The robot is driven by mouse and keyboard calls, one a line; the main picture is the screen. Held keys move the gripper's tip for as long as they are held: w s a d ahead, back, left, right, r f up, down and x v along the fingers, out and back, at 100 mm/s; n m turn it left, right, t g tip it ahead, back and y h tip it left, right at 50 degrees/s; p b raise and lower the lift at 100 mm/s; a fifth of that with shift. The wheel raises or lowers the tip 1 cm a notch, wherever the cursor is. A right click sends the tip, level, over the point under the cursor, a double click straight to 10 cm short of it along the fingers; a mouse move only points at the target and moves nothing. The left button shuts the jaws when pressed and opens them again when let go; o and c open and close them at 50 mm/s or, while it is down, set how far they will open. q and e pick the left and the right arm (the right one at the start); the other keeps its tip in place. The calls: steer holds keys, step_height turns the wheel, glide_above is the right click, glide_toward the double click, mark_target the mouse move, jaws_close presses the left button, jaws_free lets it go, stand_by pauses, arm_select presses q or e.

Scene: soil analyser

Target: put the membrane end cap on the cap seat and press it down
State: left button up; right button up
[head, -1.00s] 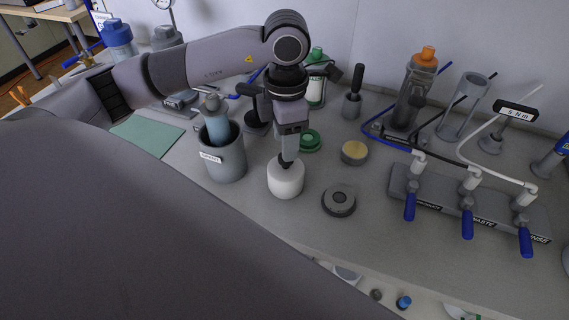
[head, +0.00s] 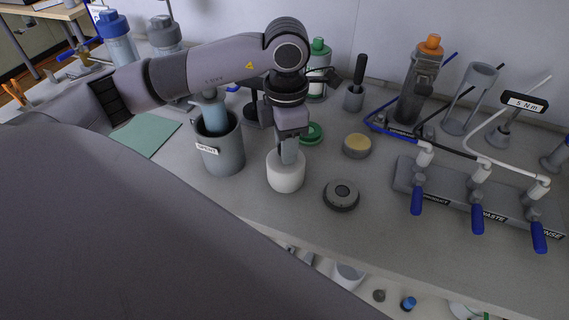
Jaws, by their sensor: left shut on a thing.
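My left gripper (head: 289,158) points straight down, with its fingers closed at the top of a white round cylindrical piece (head: 286,176). The fingertips are partly hidden there. The white piece is upright at the bench surface; I cannot tell whether it touches the bench. Just right of it lies a dark grey round disc (head: 341,194) with a raised centre, apart from the gripper. A grey round piece with a yellowish top (head: 357,145) stands behind the disc. I cannot tell for sure which of these is the end cap or the seat. My right gripper is not in view.
A grey labelled beaker (head: 222,155) holding a blue-grey bottle stands close left of the gripper. A valve block (head: 460,195) with blue levers is at right. A green ring (head: 311,132) lies behind. Bench space in front of the disc is clear.

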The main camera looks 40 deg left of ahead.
arm_select(q)
steer(key=shift+r+p, duration=1.9)
steer(key=shift+r, duration=1.15)
steer(key=shift+r+p, duration=0.3)
steer(key=shift+r, duration=0.85)
